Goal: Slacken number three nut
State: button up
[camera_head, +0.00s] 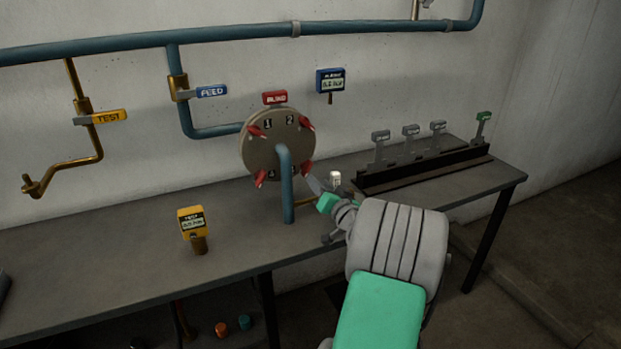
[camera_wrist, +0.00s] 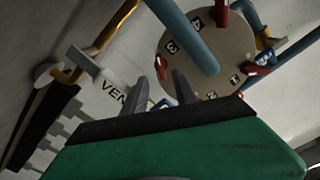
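The round grey-brown cover (camera_head: 262,150) on the blue pipework carries red nuts near its rim, beside painted numbers. The number three nut (camera_head: 307,168) is at its lower right. In the wrist view this red nut (camera_wrist: 160,65) sits beside the "3" and appears between and beyond my fingertips. My gripper (camera_head: 314,186) is just below and right of that nut. Its two fingers (camera_wrist: 158,80) are apart with nothing visibly held. I cannot tell whether a finger touches the nut. Red nuts one (camera_head: 257,131), two (camera_head: 306,123) and four (camera_head: 260,178) also show.
A blue pipe (camera_head: 287,185) rises from the bench in front of the cover. A white-tagged vent handle (camera_head: 335,179) stands close behind my gripper. A yellow test gauge (camera_head: 192,222) stands on the bench (camera_head: 110,265). A dark rack (camera_head: 425,168) with tagged levers is at right.

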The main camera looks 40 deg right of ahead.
aim_at(309, 171)
jog(key=p+x, duration=0.1)
jog(key=x, duration=0.6)
jog(key=shift+w+d+r, duration=0.1)
jog(key=shift+w+d, duration=0.05)
jog(key=shift+w, duration=0.1)
jog(key=shift+c, duration=0.2)
grip_shut()
